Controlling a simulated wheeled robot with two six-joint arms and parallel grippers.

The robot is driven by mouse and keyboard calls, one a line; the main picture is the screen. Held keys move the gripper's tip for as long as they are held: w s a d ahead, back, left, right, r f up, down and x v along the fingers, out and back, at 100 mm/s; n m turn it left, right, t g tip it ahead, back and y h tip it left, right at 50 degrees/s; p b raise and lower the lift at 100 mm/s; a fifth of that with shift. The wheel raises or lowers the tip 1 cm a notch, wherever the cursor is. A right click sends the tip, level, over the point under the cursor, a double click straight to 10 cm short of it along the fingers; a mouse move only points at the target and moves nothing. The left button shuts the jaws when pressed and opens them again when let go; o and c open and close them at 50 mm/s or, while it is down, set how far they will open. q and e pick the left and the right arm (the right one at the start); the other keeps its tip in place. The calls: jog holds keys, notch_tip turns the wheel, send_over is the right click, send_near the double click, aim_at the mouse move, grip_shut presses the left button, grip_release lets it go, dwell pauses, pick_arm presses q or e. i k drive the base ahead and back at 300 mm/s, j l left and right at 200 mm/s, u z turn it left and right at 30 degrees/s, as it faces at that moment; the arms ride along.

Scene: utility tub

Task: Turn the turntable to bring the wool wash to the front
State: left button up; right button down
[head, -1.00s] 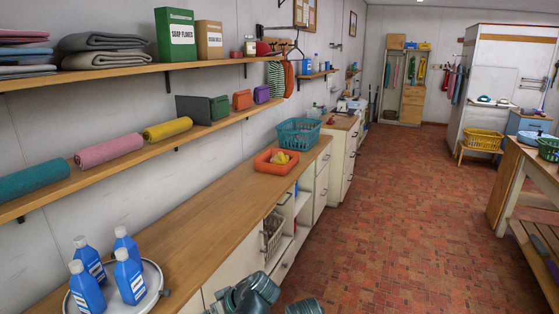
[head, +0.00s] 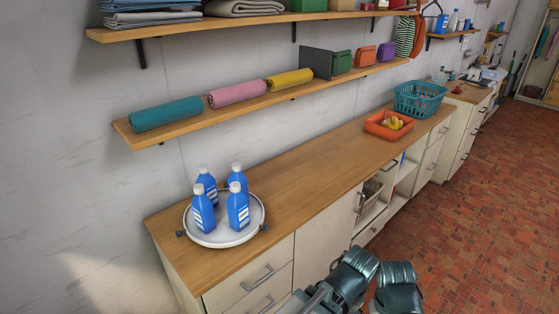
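The turntable (head: 232,238) is a round white tray with a low rim and small dark knobs on its edge. It sits on the left end of the wooden counter. Several similar blue bottles with pale caps stand upright on it; two are toward the front, a front left bottle (head: 203,212) and a front right bottle (head: 238,208), and others are behind, including a back right bottle (head: 236,174). Their labels are too small to read, so I cannot tell which is the wool wash. Dark parts of my arms show at the bottom, but no gripper fingers are visible.
The wooden counter (head: 310,160) is clear between the turntable and an orange tray (head: 388,125). A teal basket (head: 420,98) stands beyond it. A shelf (head: 195,125) with rolled towels hangs above the turntable. The tiled floor (head: 460,220) on the right is open.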

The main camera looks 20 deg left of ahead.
aim_at(224, 236)
jog(key=u, duration=1.1)
jog(key=i+l+u, duration=0.15)
jog(key=l+u, duration=0.3)
jog(key=i+l+u, duration=0.1)
jog(key=l+u, duration=1.2)
jog(key=k+l, duration=0.1)
jog(key=l, duration=0.3)
jog(key=k+l+u, duration=0.1)
jog(key=l, duration=0.35)
jog(key=k+l, duration=0.1)
jog(key=l, duration=0.3)
jog(key=k+l+u, duration=0.15)
jog(key=l, duration=0.3)
jog(key=k+l, duration=0.1)
jog(key=l, duration=0.3)
jog(key=k+l+u, duration=0.1)
jog(key=l, duration=0.3)
jog(key=k+l, duration=0.2)
jog(key=l, duration=0.15)
